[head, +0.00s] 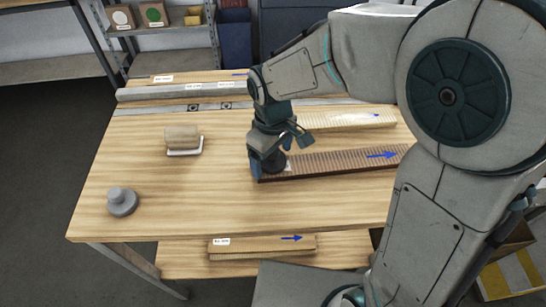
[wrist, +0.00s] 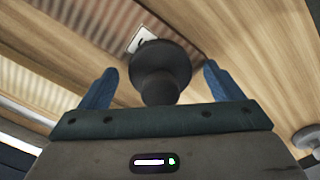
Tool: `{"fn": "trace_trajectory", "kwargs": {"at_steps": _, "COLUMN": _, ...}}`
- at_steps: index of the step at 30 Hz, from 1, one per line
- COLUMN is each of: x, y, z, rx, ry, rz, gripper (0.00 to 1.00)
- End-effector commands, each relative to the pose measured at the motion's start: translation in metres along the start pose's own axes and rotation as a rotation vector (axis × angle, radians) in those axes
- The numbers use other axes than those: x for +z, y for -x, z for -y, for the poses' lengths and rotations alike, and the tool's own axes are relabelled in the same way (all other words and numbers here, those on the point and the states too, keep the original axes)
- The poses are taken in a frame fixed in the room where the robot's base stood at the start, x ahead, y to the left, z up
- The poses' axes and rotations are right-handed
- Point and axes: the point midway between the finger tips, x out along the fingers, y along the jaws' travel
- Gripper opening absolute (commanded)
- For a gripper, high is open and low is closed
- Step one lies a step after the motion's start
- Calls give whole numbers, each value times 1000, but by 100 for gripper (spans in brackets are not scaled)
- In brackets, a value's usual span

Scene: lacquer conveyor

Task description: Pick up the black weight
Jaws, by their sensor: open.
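The black weight (head: 276,162) stands at the left end of a dark ribbed strip (head: 330,162) on the wooden table, partly hidden by my gripper in the head view. In the wrist view the black weight (wrist: 160,68) shows a round dark body and a narrower knob that points toward my palm. My gripper (head: 268,158) is right over it. In the wrist view the two blue fingers of my gripper (wrist: 158,86) are apart, one on each side of the knob, with gaps visible. I cannot tell how far the fingertips reach down past the weight.
A grey weight (head: 121,202) stands at the table's front left. A wooden block (head: 182,138) rests on a white base behind it. A pale ribbed strip (head: 345,121) and a grey bar (head: 180,91) lie farther back. The table's front middle is clear.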

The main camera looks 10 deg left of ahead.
Motion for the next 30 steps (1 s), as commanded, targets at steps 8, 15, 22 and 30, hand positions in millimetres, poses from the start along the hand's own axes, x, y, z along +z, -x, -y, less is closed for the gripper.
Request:
{"fn": "trace_trajectory", "kwargs": {"at_steps": 8, "x": 0, "y": 0, "z": 0, "rx": 0, "ry": 0, "rz": 0, "gripper": 59}}
{"fn": "trace_trajectory", "kwargs": {"at_steps": 15, "x": 0, "y": 1, "z": 0, "rx": 1, "ry": 0, "rz": -1, "gripper": 23}}
{"fn": "trace_trajectory", "kwargs": {"at_steps": 22, "x": 0, "y": 4, "z": 0, "rx": 1, "ry": 0, "rz": -2, "gripper": 23}}
{"fn": "trace_trajectory", "kwargs": {"at_steps": 30, "x": -1, "y": 40, "z": 0, "rx": 3, "ry": -1, "rz": -7, "gripper": 23}}
